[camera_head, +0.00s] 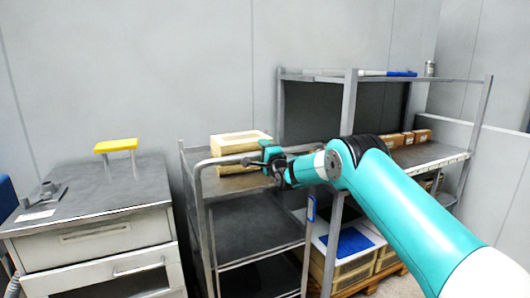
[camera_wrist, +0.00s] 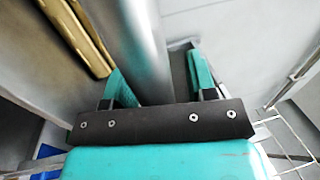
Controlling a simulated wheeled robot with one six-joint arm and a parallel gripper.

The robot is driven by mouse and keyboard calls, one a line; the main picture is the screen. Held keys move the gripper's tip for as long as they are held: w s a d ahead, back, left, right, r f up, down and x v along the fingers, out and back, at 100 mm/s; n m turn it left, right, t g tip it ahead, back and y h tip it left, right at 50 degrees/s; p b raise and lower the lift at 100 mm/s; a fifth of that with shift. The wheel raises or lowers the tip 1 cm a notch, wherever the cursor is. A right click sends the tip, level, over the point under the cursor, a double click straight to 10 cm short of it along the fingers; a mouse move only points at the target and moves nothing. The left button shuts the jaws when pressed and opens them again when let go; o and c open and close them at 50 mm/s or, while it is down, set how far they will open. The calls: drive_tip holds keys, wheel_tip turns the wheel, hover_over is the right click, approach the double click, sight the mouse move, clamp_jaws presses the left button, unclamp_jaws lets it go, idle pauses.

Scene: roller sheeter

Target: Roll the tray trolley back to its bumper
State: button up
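The tray trolley (camera_head: 262,211) is a grey metal frame with dark shelves, standing between a drawer cabinet and a rack. My gripper (camera_head: 262,160) is at the handle's right part, just in front of the box on the top shelf. In the wrist view the grey handle tube (camera_wrist: 140,45) runs between the two teal fingers (camera_wrist: 160,78). A gap shows between the tube and the right finger, so the gripper looks open around it. I cannot make out the bumper.
A cream box (camera_head: 240,141) lies on the trolley's top shelf. The drawer cabinet (camera_head: 95,235) with a yellow-topped piece (camera_head: 115,145) stands close on the left. The rack (camera_head: 348,120) stands close on the right, with crates (camera_head: 345,265) low down. A wall is behind.

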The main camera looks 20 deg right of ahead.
drive_tip(key=shift+f, duration=0.1)
drive_tip(key=b+v, duration=0.7)
drive_tip(key=v, duration=1)
drive_tip(key=shift+s, duration=0.2)
drive_tip(key=s+a+r+n+g+y+p, duration=0.1)
drive_tip(key=s+a+r+n+g+y, duration=0.2)
drive_tip(key=s+a+n+g, duration=0.35)
drive_tip(key=s+a+r+n+g+y+p, duration=0.25)
drive_tip(key=s+a+n, duration=0.4)
drive_tip(key=a, duration=0.35)
drive_tip(key=s+d+n+g+h, duration=0.1)
drive_tip(key=s+n+g, duration=0.4)
drive_tip(key=s, duration=1)
drive_tip(key=s+f+n+g+h+p, duration=0.1)
drive_tip(key=s+n+g, duration=0.4)
drive_tip(key=s, duration=1.1)
drive_tip(key=shift+d+f+n+g+h, duration=0.2)
drive_tip(key=shift+d+n+g+h, duration=0.25)
drive_tip(key=shift+h, duration=0.4)
